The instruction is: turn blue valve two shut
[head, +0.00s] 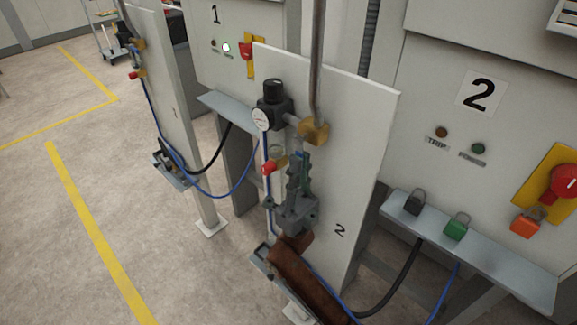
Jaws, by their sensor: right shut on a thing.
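Panel two (350,150) is a pale upright plate marked 2. It carries a black-topped regulator (273,98) with a round gauge (262,119) and a brass fitting on the grey pipe. Below them is the valve (279,157), with brass-coloured parts and a red end at its left. A small bit of blue (304,156), apparently its handle, shows at my right gripper's fingertips. My right gripper (298,166) reaches up from below and is shut on the blue handle. The fingers hide most of the handle, so its angle is unclear. My left gripper is not in view.
Cabinet 2 (470,130) stands at the right with a red rotary switch (564,182). Its shelf (500,265) holds black, green and orange padlocks. Panel one (165,85) stands at the left with a similar valve. Blue hoses hang between them. Open floor lies left.

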